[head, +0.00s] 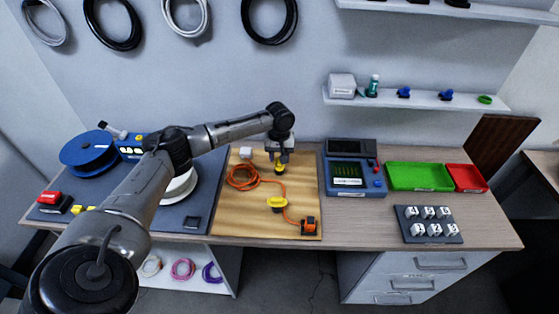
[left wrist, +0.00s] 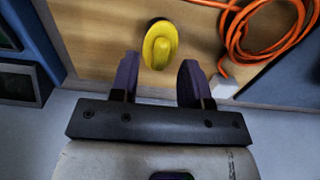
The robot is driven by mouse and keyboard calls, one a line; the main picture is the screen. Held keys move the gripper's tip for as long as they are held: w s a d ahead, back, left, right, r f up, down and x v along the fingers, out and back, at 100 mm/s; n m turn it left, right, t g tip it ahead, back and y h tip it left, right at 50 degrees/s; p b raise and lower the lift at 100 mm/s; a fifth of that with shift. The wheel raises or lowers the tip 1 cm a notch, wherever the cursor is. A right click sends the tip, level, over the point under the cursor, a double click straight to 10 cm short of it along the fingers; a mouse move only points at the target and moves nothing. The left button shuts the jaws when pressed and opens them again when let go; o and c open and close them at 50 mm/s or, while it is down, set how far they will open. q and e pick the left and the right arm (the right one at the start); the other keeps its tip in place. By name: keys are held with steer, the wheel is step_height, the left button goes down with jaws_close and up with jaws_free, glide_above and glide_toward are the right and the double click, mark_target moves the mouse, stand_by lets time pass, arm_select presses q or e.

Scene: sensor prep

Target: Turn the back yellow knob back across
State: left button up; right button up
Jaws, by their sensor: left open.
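The back yellow knob (head: 280,169) is at the rear of the wooden board (head: 230,218), under my left gripper (head: 281,159). In the left wrist view the yellow knob (left wrist: 159,46) has a round base and a raised oblong grip. It lies just beyond and between the fingertips of my left gripper (left wrist: 159,68). The fingers are apart, with gaps visible on both sides of the knob. A second yellow knob (head: 277,204) is nearer the front of the board. My right gripper is out of view.
An orange cable (head: 242,178) coils left of the back knob and runs forward to an orange-black block (head: 309,226). A small white block (head: 246,152) stands behind the coil. A blue instrument (head: 354,178) stands right of the board.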

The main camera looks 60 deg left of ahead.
arm_select(q)
steer(key=shift+f, duration=0.85)
jaws_close()
